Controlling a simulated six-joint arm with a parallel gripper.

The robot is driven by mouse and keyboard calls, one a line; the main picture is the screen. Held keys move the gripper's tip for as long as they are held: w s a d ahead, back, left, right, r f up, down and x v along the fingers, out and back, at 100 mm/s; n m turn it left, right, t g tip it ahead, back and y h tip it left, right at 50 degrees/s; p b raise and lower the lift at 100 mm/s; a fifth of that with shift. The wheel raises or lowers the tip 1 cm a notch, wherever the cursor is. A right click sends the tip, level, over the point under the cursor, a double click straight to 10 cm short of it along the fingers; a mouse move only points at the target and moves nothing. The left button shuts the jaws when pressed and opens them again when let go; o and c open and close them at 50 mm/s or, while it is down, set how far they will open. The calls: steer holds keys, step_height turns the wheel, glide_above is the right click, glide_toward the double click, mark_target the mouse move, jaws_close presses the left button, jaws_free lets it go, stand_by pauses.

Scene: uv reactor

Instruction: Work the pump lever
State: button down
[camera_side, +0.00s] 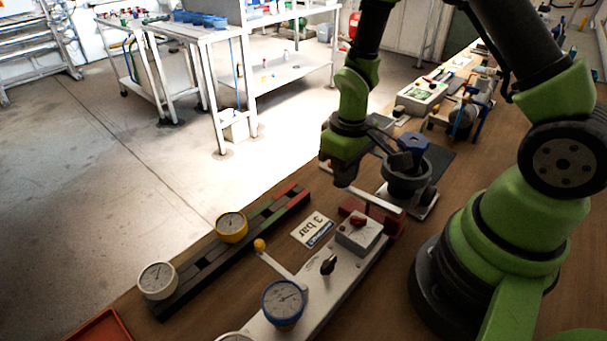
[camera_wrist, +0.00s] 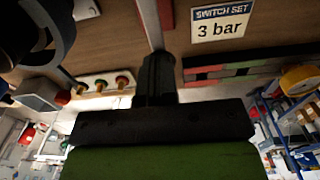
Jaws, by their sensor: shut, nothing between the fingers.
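A long pale grey bar, which looks like the pump lever (camera_side: 377,200), runs from beside my gripper to a red block (camera_side: 392,222) in the side view. It also shows as a pale bar (camera_wrist: 150,22) just past my fingers in the wrist view. My gripper (camera_side: 343,182) points down by the lever's left end. Its dark fingers (camera_wrist: 158,72) are together and empty. The fingers overlap the lever's line in the wrist view; I cannot tell whether they touch it. A part of the lever's far end is hidden behind my gripper.
A white panel (camera_side: 328,292) carries a blue gauge (camera_side: 284,302), knobs and a yellow-ball handle (camera_side: 260,245). A "3 bar" card (camera_side: 313,230) lies left of the red block. A black rail (camera_side: 190,277) bears yellow and white gauges.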

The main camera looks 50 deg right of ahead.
steer(key=shift+r, duration=0.1)
steer(key=shift+r, duration=2.6)
steer(key=shift+r, duration=0.1)
steer(key=s+a+r+m+t+y, duration=0.1)
steer(key=s+a+r+m+t, duration=0.1)
steer(key=s+r, duration=0.3)
steer(key=s+a+r+m+t+y, duration=0.1)
steer(key=s+r+t, duration=0.4)
steer(key=r, duration=0.9)
steer(key=shift+s+a+m, duration=0.5)
steer(key=shift+s+a, duration=0.05)
steer(key=shift+a, duration=0.6)
